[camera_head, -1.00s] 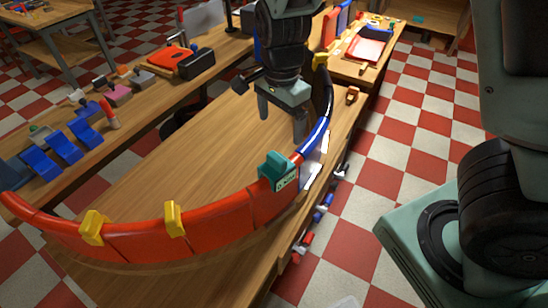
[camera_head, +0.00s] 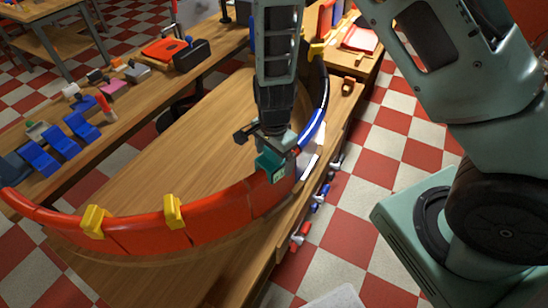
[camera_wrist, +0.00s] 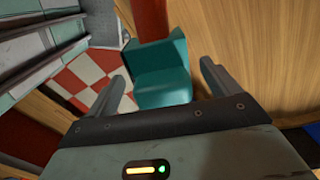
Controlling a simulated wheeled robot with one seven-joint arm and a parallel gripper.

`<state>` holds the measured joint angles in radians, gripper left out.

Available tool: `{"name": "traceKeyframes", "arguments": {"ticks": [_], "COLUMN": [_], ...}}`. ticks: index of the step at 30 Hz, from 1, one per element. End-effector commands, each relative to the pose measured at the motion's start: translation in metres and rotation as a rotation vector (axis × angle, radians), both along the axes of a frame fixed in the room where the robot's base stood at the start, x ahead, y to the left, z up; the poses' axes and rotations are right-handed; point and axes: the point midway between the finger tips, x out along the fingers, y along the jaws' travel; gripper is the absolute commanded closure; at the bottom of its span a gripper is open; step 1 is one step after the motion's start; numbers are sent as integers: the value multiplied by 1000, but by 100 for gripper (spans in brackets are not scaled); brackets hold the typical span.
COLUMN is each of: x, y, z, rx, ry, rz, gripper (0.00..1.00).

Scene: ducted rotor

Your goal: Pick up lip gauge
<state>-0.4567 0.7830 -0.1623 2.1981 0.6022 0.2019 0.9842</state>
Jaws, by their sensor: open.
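In the wrist view the teal lip gauge (camera_wrist: 163,82) lies between my two open, spread fingers, with a visible gap on either side. I cannot tell how far down the fingers reach beside it. The gauge's far side is hidden in the head view.
Two yellow clamps (camera_head: 95,222) (camera_head: 174,212) sit on the red rim to the left. The blue rim (camera_head: 314,125) curves away behind my gripper. The wooden bench (camera_head: 150,165) inside the curve is clear. Several small tools hang along the bench's right side.

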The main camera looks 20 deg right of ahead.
Motion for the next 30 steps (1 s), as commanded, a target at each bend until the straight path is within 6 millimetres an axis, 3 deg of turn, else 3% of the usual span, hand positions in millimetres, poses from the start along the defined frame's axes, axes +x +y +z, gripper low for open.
{"name": "traceKeyframes", "arguments": {"ticks": [4,11,12,17,18,26,30], "x": [-1,0,0,0,0,0,1], "y": [0,0,0,0,0,0,0], "z": [-13,-14,-14,-14,-14,-13,-2], "rx": [0,1,1,0,0,0,0], "ry": [2,0,0,0,0,0,-4], "rz": [-2,0,0,0,0,0,2], "gripper": [12,12,15,59,63,67,67]}}
